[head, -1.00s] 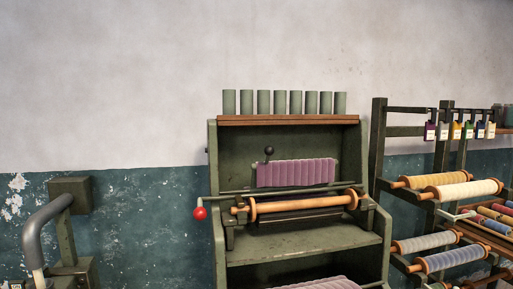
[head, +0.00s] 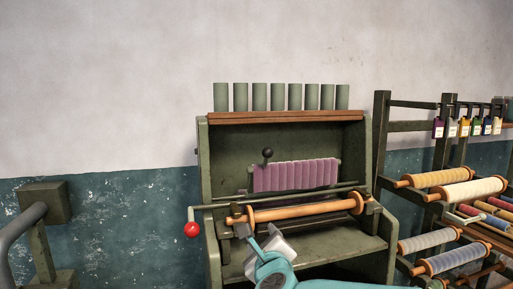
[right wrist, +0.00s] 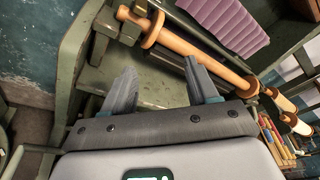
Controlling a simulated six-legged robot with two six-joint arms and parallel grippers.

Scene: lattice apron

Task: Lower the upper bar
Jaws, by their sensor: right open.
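A dark metal bar (head: 290,197) runs across the front of a green cabinet (head: 205,190). Its left end bends down to a red ball (head: 192,230). Just below it lies a wooden roller (head: 305,211) with round end flanges, which also shows in the right wrist view (right wrist: 200,52). I cannot tell for certain which is the upper bar. My right gripper (head: 259,234) is in front of the cabinet, below the roller's left end. In the right wrist view its fingers (right wrist: 160,68) are apart with nothing between them. My left gripper is not in view.
A pleated purple cloth (head: 295,175) hangs behind the bar, with a black knob (head: 267,153) above it. Several green cylinders (head: 259,97) stand on top. A rack of thread spools (head: 448,178) stands close on the right. A grey pipe fixture (head: 45,203) stands at left.

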